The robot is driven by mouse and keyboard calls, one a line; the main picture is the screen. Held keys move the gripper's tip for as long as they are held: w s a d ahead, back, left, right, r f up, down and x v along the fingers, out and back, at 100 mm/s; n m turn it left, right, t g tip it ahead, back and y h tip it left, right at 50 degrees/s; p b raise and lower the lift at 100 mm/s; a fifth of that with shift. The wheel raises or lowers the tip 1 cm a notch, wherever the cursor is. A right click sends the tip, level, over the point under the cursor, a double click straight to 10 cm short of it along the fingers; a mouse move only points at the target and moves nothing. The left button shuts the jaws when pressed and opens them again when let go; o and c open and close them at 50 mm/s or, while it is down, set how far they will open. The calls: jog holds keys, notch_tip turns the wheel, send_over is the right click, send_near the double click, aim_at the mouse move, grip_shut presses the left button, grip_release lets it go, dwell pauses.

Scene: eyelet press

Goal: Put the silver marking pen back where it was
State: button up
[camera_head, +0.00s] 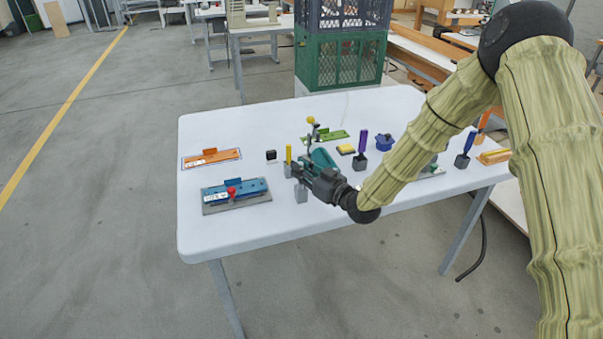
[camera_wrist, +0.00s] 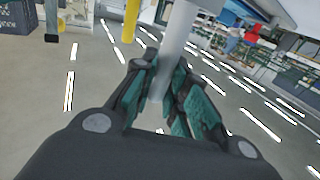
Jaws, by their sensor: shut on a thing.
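My gripper (camera_head: 305,170) is above the near middle of the white table (camera_head: 250,135), with its teal-padded fingers (camera_wrist: 160,95) closed. In the wrist view they are shut on the silver marking pen (camera_wrist: 180,42), a plain grey cylinder that runs up out of the picture. I cannot make the pen out clearly in the head view. A small grey block (camera_head: 301,195) shows just below the gripper; whether the pen touches it I cannot tell. A yellow pen (camera_head: 288,154) stands upright in a similar grey block (camera_head: 288,170), just left of the gripper.
A purple pen (camera_head: 362,143) stands in a block behind and right; a blue pen (camera_head: 469,142) stands further right. A green plate (camera_head: 331,138) lies behind. The front-left table is clear.

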jog(key=shift+f, duration=0.8)
jog(key=shift+f, duration=0.15)
jog(key=o, duration=0.8)
jog(key=shift+c, duration=0.2)
jog(key=b+v, duration=0.2)
jog(key=v, duration=1)
jog(key=shift+r+b, duration=0.2)
jog(key=shift+b, duration=0.1)
